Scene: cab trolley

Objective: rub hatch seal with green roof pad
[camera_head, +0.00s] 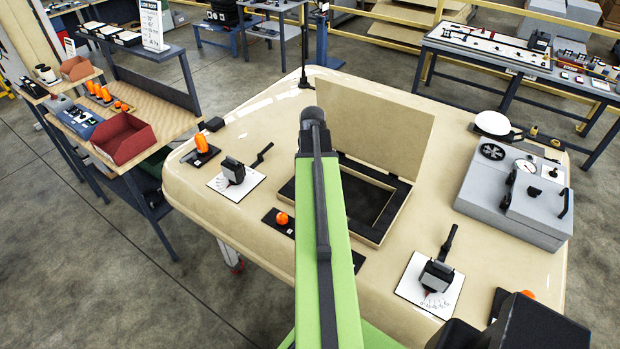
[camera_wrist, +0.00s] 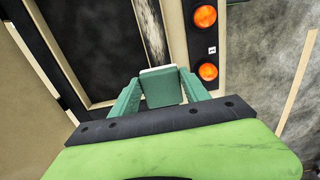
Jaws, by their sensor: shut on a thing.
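My gripper (camera_wrist: 160,96) is shut on the green roof pad (camera_wrist: 161,86), a small green block with a pale far edge, held between its green fingers. The hatch seal (camera_head: 397,192) is a dark strip around the square hatch opening; the hatch lid (camera_head: 375,125) stands open behind it. In the wrist view one side of the seal (camera_wrist: 173,47) runs up beyond the pad, with a whitish streaked patch (camera_wrist: 153,32) on it. The pad appears over the near end of this strip; I cannot tell whether it touches. In the head view my green arm hides the gripper and pad.
Two orange lamps (camera_wrist: 207,45) on a dark plate sit right of the seal. Lever switches on white plates stand left (camera_head: 236,178) and right (camera_head: 432,280) of the hatch. A grey box (camera_head: 515,200) stands at the right. A red bin (camera_head: 125,140) is on the left bench.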

